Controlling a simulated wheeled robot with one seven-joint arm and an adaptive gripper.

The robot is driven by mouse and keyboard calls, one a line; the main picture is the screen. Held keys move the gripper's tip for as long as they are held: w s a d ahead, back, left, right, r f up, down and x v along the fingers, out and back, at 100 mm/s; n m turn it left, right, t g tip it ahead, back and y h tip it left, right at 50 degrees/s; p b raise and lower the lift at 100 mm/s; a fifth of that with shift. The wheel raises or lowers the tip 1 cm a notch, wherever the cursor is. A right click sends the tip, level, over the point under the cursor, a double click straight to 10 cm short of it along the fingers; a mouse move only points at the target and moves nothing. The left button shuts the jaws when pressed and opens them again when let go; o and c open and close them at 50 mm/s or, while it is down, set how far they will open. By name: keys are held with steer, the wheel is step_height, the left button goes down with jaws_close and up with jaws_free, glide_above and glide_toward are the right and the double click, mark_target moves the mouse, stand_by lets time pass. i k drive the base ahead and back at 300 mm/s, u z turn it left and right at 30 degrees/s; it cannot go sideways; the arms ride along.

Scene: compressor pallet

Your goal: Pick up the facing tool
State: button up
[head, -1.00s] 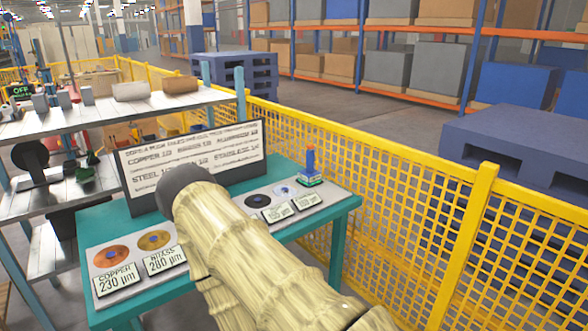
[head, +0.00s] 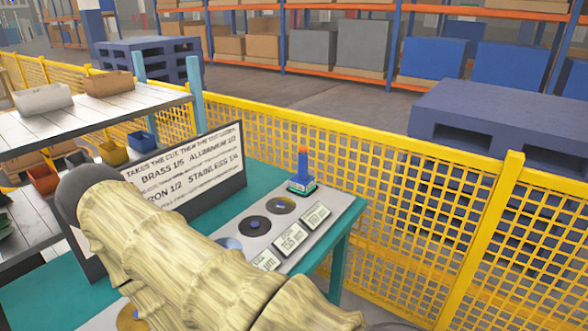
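An upright blue tool with an orange top (head: 303,168), which appears to be the facing tool, stands on a small dark green and white base at the far right end of the teal table (head: 342,262). Nothing touches it and it is in full view. My arm, in a pale tan sleeve with a dark grey rounded joint, crosses the lower left and hides much of the table. My gripper does not show in the head view.
Discs, including a dark one (head: 254,225), lie on a pale board beside label cards (head: 291,237). A sign board (head: 190,180) stands along the table's back. A yellow mesh fence (head: 400,200) runs close behind the tool. A shelf with bins (head: 112,153) is at left.

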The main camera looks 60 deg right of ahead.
mark_target(303, 183)
steer(key=z, duration=1.35)
